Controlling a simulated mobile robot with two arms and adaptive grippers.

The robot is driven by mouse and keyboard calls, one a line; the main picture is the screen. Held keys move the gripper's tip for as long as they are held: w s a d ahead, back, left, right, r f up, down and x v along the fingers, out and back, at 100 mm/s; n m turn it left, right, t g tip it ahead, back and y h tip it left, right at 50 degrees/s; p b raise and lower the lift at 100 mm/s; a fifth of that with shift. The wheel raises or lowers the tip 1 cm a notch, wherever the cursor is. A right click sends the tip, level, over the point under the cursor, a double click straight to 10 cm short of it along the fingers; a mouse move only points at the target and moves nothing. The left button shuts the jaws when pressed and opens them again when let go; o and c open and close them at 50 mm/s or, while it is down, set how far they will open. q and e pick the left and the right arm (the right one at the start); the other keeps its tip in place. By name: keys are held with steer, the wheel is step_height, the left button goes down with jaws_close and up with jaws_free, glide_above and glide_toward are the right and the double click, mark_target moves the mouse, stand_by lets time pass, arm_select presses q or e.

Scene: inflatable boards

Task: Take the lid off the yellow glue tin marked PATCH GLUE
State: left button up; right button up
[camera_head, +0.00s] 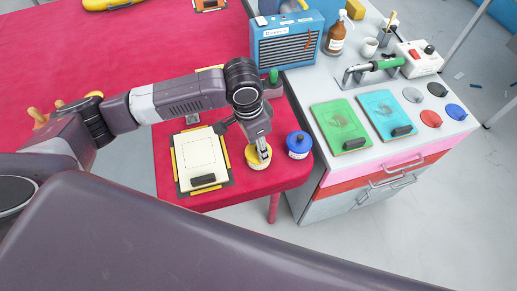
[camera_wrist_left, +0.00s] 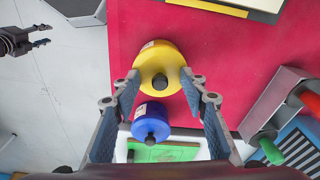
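The yellow glue tin (camera_head: 252,161) stands near the front edge of the red table, its lid on. In the left wrist view, the tin (camera_wrist_left: 157,58) shows a dark knob (camera_wrist_left: 160,82) on its lid. My left gripper (camera_wrist_left: 162,80) is open, its fingers on either side of the knob with gaps; it points down over the tin in the head view (camera_head: 259,152). The tin's marking is not readable. My right gripper (camera_wrist_left: 40,36) shows at the upper left of the wrist view, open, empty and away from the table.
A blue tin (camera_head: 298,145) stands close to the right of the yellow one. A framed pale sheet (camera_head: 200,160) lies to its left. A blue heater-like box (camera_head: 287,38) is behind. The grey workbench (camera_head: 374,158) with green and blue pads stands to the right.

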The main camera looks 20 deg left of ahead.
arm_select(q)
steer(key=shift+s, duration=0.15)
steer(key=c, duration=0.7)
steer(key=shift+f, duration=0.15)
jaws_close()
